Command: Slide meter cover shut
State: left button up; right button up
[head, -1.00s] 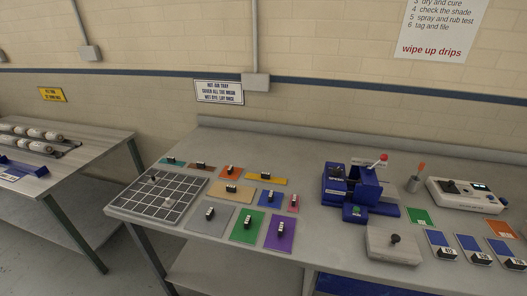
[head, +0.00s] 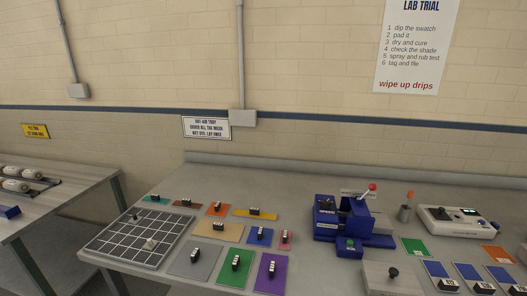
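A white meter-like device (head: 452,222) stands on the right part of the bench, with a small dark display and controls on its top. Which part of it is the sliding cover, and whether that is open or shut, is too small to tell. Neither of my grippers is in view.
A blue press-like machine (head: 340,222) with a red-knobbed lever stands left of the device, and a grey cup (head: 405,214) holds an orange-tipped stick between them. A grey block (head: 385,280) with a black knob lies in front. Colored swatches (head: 236,262) and a grid tray (head: 112,243) occupy the left.

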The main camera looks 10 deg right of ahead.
aim_at(439, 213)
jog(key=j+z, duration=0.1)
jog(key=z, duration=1.65)
